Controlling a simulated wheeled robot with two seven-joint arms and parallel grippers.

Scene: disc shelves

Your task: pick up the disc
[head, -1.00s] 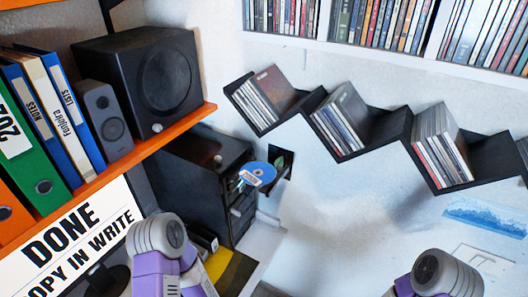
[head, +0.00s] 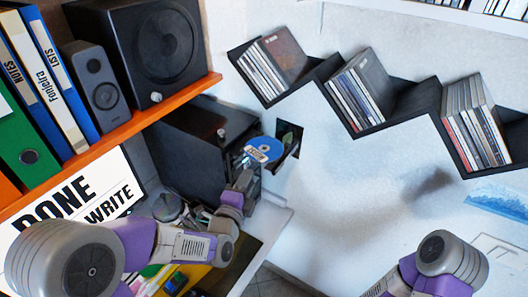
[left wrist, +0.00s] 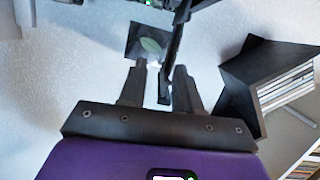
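The disc (head: 263,149) is blue with a pale label at its front left. In the head view it lies flat, sticking out at the front of a black box-like unit (head: 205,140). My left gripper (head: 244,177) is just below and in front of it, partly hidden by its own wrist. In the left wrist view the gripper's two fingers (left wrist: 159,80) stand apart, with a thin dark bar (left wrist: 172,65) showing between them. I cannot make out the disc clearly there. My right arm shows at the lower right of the head view, but its gripper is out of view.
An orange shelf (head: 150,115) with binders and speakers is at the left. A black zigzag shelf (head: 400,122) with disc cases hangs on the wall. A small dark picture with a leaf (head: 288,138) is behind the disc.

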